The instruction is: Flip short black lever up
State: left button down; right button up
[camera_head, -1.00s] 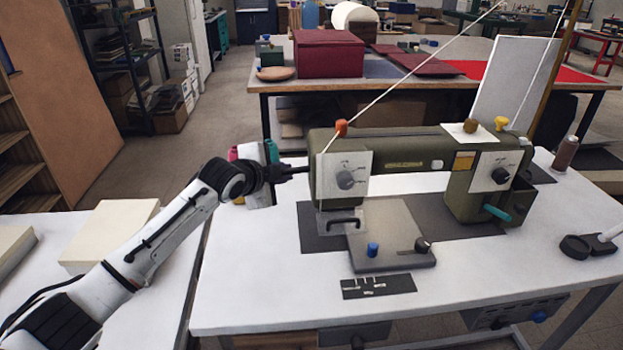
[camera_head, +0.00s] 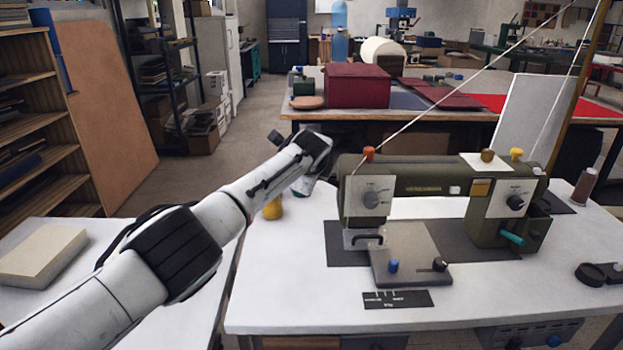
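The olive-green sewing machine (camera_head: 420,185) stands on the white table. A short black bar-shaped handle (camera_head: 369,239) shows low at its left head. A small lever with a black knob (camera_head: 439,265) sits on the grey plate (camera_head: 408,268) at the front. I cannot tell which, if either, is the task's lever; one behind the head would be hidden. My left arm reaches in from the lower left, its wrist just left of the machine head. My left gripper's fingers are hidden beyond the wrist. My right gripper is out of view.
A yellow spool (camera_head: 273,208) stands beside my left forearm. A blue knob (camera_head: 393,266) is on the plate, and a teal handle (camera_head: 512,238) is at the machine's right. A thread runs up from the head. The table's front strip is mostly clear.

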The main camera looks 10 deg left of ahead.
pick_arm(q)
jog(key=shift+a, duration=0.1)
dwell(0.3)
jog(key=c, duration=1.8)
grip_release()
jog(key=shift+o, duration=0.2)
jog(key=shift+r, duration=0.1)
jog(key=p+v, duration=0.2)
jog(key=shift+s+r, duration=0.2)
jog(key=shift+s, duration=0.1)
jog(key=v, duration=0.7)
jog(key=shift+s, duration=0.15)
